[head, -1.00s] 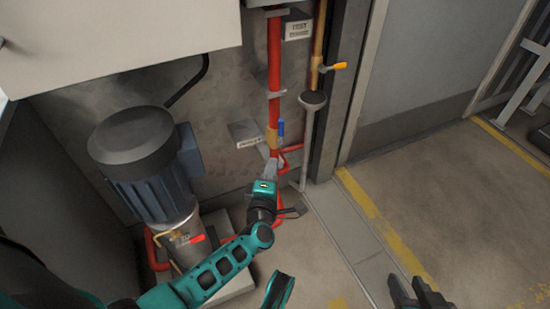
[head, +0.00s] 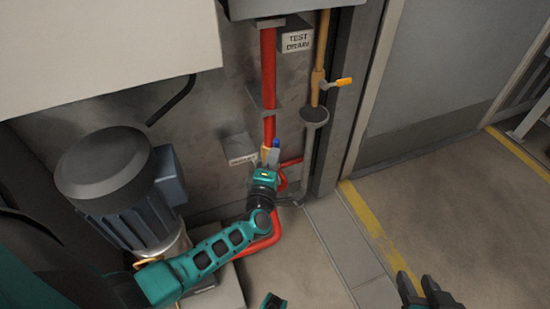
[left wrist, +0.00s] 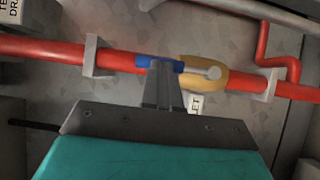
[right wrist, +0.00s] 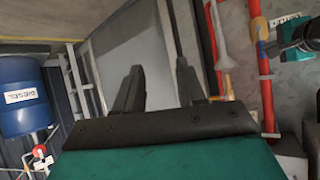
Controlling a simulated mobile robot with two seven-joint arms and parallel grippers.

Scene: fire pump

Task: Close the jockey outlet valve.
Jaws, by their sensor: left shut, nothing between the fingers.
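The jockey outlet valve shows in the left wrist view as a brass body (left wrist: 205,72) on a red pipe, with a blue-sleeved lever (left wrist: 150,62) lying roughly along the pipe. In the head view the blue lever end (head: 276,143) shows just above my left gripper (head: 269,156), which hides much of the valve. My left gripper is shut and empty; its fingertips (left wrist: 163,68) overlap the blue sleeve, and I cannot tell whether they touch it. A label ending in "LET" (left wrist: 194,104) is partly hidden. My right gripper (head: 418,281) is open and empty, away from the valve; its fingers show in the right wrist view (right wrist: 160,68).
A grey motor pump (head: 115,185) stands left of the valve. Right of the red pipe (head: 269,75) is a drain pipe with an orange-handled valve (head: 343,82), funnel (head: 314,115) and "TEST DRAIN" sign (head: 297,40). The floor at right is clear.

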